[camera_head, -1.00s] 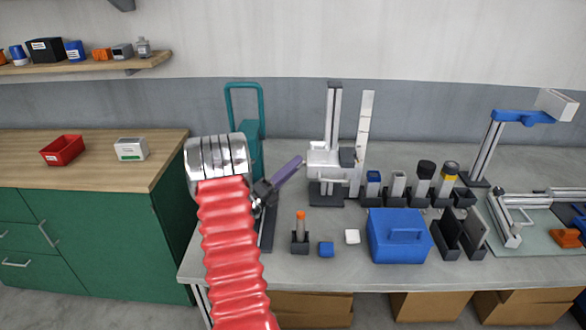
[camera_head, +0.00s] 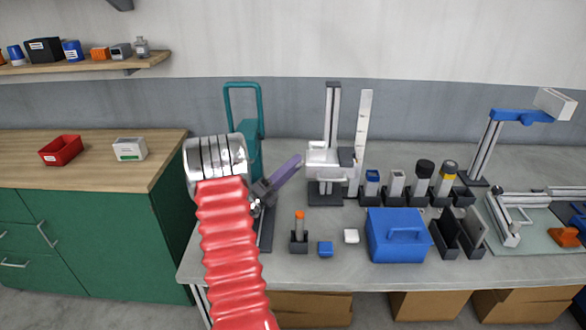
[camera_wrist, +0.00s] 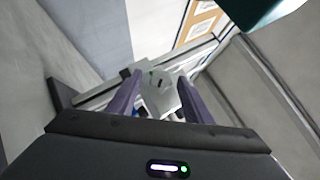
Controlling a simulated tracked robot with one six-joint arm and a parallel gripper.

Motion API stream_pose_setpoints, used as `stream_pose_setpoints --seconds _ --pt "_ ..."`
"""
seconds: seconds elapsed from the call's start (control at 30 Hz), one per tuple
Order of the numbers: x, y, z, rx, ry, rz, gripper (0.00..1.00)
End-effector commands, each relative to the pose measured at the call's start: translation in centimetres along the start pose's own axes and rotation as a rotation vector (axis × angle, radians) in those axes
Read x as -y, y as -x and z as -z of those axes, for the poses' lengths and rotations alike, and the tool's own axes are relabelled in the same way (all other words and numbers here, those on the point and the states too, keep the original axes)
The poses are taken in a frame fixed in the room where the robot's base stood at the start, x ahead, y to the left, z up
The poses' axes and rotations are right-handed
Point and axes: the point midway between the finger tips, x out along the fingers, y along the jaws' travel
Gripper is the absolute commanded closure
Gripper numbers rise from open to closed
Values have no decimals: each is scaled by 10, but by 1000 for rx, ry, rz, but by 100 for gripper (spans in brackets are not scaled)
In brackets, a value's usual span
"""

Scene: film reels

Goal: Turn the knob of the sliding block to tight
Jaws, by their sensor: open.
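The sliding block (camera_head: 326,158) is a white piece on an upright grey column (camera_head: 333,115) at the back of the grey table. A dark part (camera_head: 347,157) shows on its right side; I cannot tell whether this is the knob, nor how far the knob is turned. My gripper (camera_head: 297,160), with purple fingers, is left of the block and apart from it. In the wrist view my gripper (camera_wrist: 155,82) has its two fingers spread, with a pale grey piece, likely the block (camera_wrist: 163,97), beyond and between them. Nothing is held.
A teal frame (camera_head: 229,110) stands behind my arm at the left. A tall white scale (camera_head: 364,125) stands right of the column. Several holders, a blue box (camera_head: 382,247) and an orange-topped tool (camera_head: 299,228) are at the front and right. A white block (camera_head: 351,236) lies before the column.

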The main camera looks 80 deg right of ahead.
Motion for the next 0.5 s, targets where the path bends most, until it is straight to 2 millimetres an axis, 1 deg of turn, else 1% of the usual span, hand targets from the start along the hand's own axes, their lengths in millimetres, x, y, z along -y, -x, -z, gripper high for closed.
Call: stream_pose_setpoints --seconds 0.13,0.27,0.5 --pt "-2 11 1 2 2 -3 54" --pt "6 27 -3 3 0 -2 54" --pt "21 65 -12 4 -1 -3 54"
